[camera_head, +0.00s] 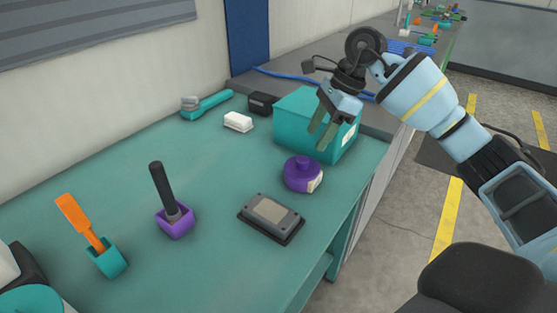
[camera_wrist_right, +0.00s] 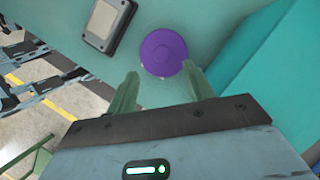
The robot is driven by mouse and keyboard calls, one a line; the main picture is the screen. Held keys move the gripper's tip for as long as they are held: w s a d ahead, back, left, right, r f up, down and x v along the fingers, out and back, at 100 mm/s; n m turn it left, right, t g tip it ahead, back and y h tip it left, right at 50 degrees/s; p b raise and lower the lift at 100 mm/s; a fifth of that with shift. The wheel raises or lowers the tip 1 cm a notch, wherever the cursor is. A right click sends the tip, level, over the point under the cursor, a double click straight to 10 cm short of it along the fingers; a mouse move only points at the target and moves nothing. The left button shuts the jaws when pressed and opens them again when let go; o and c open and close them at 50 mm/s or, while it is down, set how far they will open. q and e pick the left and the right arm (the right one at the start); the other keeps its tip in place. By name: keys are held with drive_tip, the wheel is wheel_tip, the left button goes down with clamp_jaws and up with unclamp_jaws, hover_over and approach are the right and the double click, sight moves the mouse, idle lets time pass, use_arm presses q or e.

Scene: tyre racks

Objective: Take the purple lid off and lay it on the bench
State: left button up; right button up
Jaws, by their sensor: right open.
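The purple lid (camera_head: 302,164) sits on a round purple container (camera_head: 300,179) with a pale label, standing on the green bench (camera_head: 200,262). The lid also shows from above in the right wrist view (camera_wrist_right: 163,52), where it hides the container. My right gripper (camera_head: 322,134) is open and empty, above and just behind the lid in the head view. In the right wrist view its two fingers (camera_wrist_right: 160,90) point toward the lid, which lies a little beyond and between their tips. My left gripper is not in view.
A teal box (camera_head: 293,124) stands close behind the container. A grey device (camera_head: 270,216) lies in front of it. A purple holder (camera_head: 175,223) and a teal holder (camera_head: 109,262) stand to the left. Bare bench lies left of the container.

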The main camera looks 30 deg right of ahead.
sight(303, 159)
drive_tip(key=shift+f, duration=0.6)
drive_tip(key=shift+w+x, duration=0.1)
drive_tip(key=shift+x, duration=1.4)
drive_tip(key=shift+w+x, duration=0.15)
drive_tip(key=shift+x, duration=1.35)
drive_tip(key=shift+a, duration=0.15)
drive_tip(key=c, duration=1.1)
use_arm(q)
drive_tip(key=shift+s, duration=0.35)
use_arm(e)
drive_tip(key=shift+o, duration=0.2)
drive_tip(key=shift+r, duration=0.15)
